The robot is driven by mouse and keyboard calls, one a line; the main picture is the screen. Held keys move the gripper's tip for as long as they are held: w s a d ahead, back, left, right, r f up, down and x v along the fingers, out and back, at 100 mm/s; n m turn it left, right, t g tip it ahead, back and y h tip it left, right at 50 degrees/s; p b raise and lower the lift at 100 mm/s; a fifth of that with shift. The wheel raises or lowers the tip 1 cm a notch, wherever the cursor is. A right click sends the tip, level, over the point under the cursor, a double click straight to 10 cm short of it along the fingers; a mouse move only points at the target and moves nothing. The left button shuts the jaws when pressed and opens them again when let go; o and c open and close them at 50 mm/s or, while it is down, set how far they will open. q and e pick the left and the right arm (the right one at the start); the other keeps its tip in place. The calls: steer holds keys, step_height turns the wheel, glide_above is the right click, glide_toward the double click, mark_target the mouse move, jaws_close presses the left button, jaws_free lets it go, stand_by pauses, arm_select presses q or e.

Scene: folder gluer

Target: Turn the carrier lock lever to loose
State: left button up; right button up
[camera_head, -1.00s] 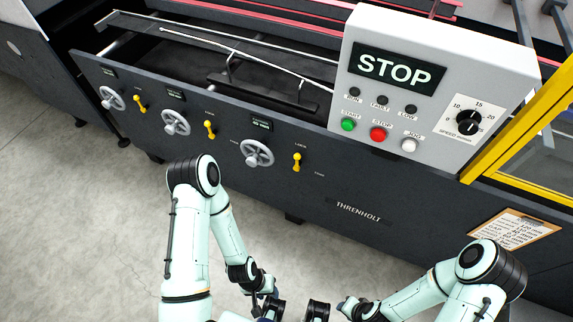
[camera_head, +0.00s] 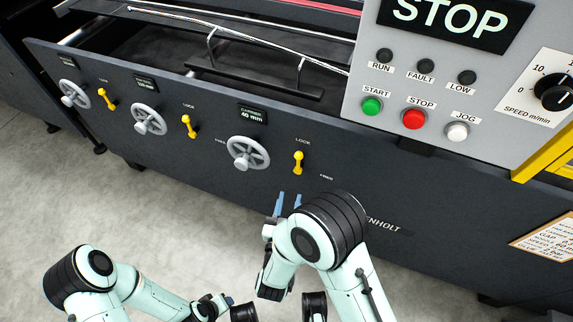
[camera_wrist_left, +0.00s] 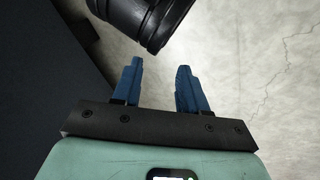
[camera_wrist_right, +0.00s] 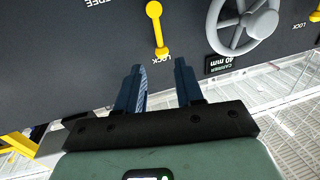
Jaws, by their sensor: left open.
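The carrier lock lever (camera_head: 298,162) is a small yellow lever on the dark front panel, right of the carrier handwheel (camera_head: 248,152). It stands about upright, under the LOCK label, with the FREE label to its lower right. It also shows in the right wrist view (camera_wrist_right: 157,30), beyond the fingertips and apart from them. My right gripper (camera_head: 289,196) is open and empty, just below the lever in the head view; its blue fingers also show in the right wrist view (camera_wrist_right: 158,65). My left gripper (camera_wrist_left: 158,62) is open and empty, over the floor.
Two more yellow levers, one of them here (camera_head: 189,126), and two more handwheels, one here (camera_head: 149,120), sit further left. The carrier display (camera_head: 253,114) reads 40 mm. A grey control box (camera_head: 440,90) with START, STOP and JOG buttons juts out at upper right.

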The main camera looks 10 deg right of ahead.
mark_target(298, 163)
arm_select(q)
steer(key=w+f, duration=0.1)
steer(key=w+a+b, duration=0.1)
steer(key=shift+w+a+f+t+y+b, duration=0.2)
steer(key=shift+w+f+t+y+b, duration=0.1)
steer(key=shift+f+t, duration=0.1)
arm_select(e)
steer(key=x, duration=1.2)
steer(key=shift+w+d, duration=0.1)
jaws_close()
